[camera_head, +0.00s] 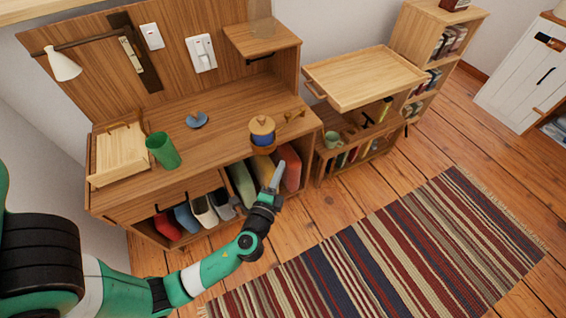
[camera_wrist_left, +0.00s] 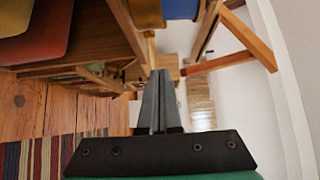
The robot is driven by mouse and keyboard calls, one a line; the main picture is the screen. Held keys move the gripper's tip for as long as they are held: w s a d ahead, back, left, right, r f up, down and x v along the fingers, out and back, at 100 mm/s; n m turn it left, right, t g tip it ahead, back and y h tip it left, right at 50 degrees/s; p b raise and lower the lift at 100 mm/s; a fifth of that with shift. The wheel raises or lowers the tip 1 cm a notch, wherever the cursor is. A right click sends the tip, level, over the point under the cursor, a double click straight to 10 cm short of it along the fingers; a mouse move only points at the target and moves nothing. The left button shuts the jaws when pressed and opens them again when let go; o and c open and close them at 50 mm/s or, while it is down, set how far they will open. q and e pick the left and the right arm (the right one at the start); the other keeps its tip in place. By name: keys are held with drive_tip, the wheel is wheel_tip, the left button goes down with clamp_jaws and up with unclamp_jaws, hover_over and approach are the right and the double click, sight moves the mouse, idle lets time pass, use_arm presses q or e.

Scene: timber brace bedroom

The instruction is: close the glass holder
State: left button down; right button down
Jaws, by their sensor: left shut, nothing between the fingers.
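My left gripper (camera_head: 280,166) is shut and empty, in front of the desk's front edge, just below a blue and yellow pot (camera_head: 262,131). In the left wrist view my shut fingers (camera_wrist_left: 159,78) point ahead along the desk front. The pot stands at the edge on a small wooden piece (camera_head: 263,150), which may be the glass holder; I cannot tell for sure. Another small wooden fitting (camera_head: 294,116) is right of the pot. A green glass (camera_head: 163,151) stands on the desktop, apart from these. My right gripper is out of view.
A blue object (camera_head: 197,120) and a wooden tray (camera_head: 122,155) are on the desktop. A tray-topped cart (camera_head: 365,80) stands to the right. The striped rug (camera_head: 400,250) is clear.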

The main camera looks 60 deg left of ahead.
use_arm(q)
drive_tip(key=w+a, duration=0.3)
drive_tip(key=a, duration=0.6)
drive_tip(key=shift+w, duration=0.4)
